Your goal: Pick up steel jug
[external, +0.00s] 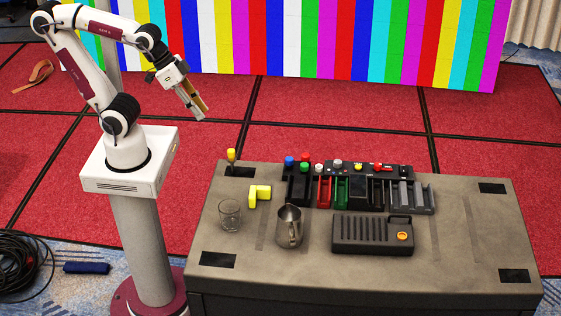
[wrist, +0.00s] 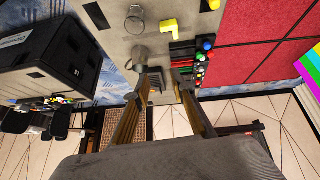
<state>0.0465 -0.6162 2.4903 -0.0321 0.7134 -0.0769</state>
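The steel jug (external: 289,228) stands upright on the grey-brown table, near its front left of centre, with its handle toward the camera. It also shows in the wrist view (wrist: 139,55), partly hidden behind my left finger. My gripper (external: 203,113) is raised well away from the jug, behind and to the left of the table and near the red carpet in the picture. In the wrist view my gripper (wrist: 164,74) has its two fingers apart with nothing held between them.
A clear glass (external: 230,214) stands left of the jug, with a yellow L-shaped block (external: 260,195) behind it. A dark device with an orange knob (external: 372,235) lies to the right. Coloured holders and buttons (external: 340,185) line the back. The table's right side is mostly clear.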

